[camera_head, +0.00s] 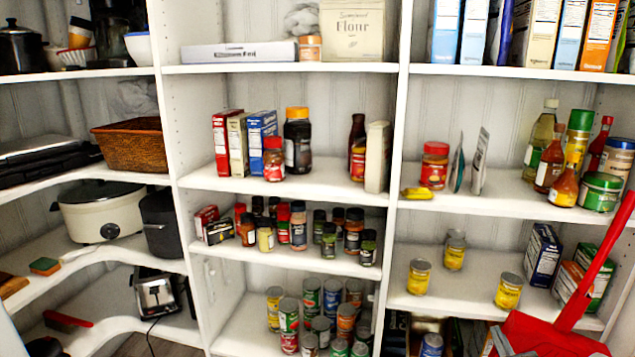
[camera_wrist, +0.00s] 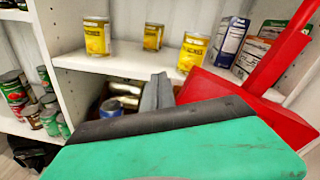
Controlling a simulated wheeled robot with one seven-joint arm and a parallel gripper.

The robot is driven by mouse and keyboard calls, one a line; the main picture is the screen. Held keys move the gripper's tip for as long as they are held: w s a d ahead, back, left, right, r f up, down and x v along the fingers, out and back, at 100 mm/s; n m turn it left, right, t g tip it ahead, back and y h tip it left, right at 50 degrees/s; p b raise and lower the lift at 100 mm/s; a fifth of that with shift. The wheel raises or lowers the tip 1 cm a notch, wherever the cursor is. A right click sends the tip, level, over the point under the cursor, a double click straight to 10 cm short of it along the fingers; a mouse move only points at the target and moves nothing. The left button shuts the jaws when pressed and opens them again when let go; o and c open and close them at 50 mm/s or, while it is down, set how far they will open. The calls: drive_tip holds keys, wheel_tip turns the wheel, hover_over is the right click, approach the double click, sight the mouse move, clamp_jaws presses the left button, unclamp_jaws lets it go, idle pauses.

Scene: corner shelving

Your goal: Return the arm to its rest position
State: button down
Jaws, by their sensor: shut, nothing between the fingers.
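My gripper (camera_wrist: 158,92) shows in the wrist view as two grey fingers side by side, shut and empty, pointing toward the shelving. A green, scuffed surface with a black edge (camera_wrist: 165,148) fills the bottom of the wrist view and hides the rest of the gripper; I cannot tell what it is. In the head view I cannot clearly make out the gripper or arm.
A red dustpan-like object with a long handle (camera_head: 555,335) stands at the front right; it also shows in the wrist view (camera_wrist: 232,100). Yellow cans (camera_head: 508,291) stand on the lower right shelf. Bottles (camera_head: 550,160) and several cans (camera_head: 288,315) fill other shelves.

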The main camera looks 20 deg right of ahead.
drive_tip(key=s+a+f+n+g+y, duration=0.3)
drive_tip(key=a+f+n+y, duration=0.1)
drive_tip(key=a+f+n, duration=0.4)
drive_tip(key=s+a+f+n+g+y, duration=0.2)
drive_tip(key=a+f+n+g+y, duration=0.15)
drive_tip(key=a+f+n, duration=0.5)
drive_tip(key=s+a+f+n+g+y, duration=0.2)
drive_tip(key=s+a+n+g+y, duration=0.3)
drive_tip(key=s, duration=0.7)
drive_tip(key=a+r+n+g+h+p, duration=0.2)
drive_tip(key=a+r+n+g, duration=0.1)
drive_tip(key=r, duration=0.4)
drive_tip(key=a+r+n+g+h+p, duration=0.1)
drive_tip(key=a+r+n+g+p, duration=0.15)
drive_tip(key=r, duration=0.35)
drive_tip(key=w+a+r+n+t+h+p, duration=0.35)
drive_tip(key=w+a+r+n, duration=0.5)
drive_tip(key=r, duration=0.45)
drive_tip(key=w+a+r+n+t+y, duration=0.1)
drive_tip(key=w+a+r, duration=0.2)
drive_tip(key=a, duration=0.6)
drive_tip(key=shift+r+n+y, duration=0.25)
drive_tip(key=shift+n+y, duration=0.1)
drive_tip(key=shift+y, duration=0.05)
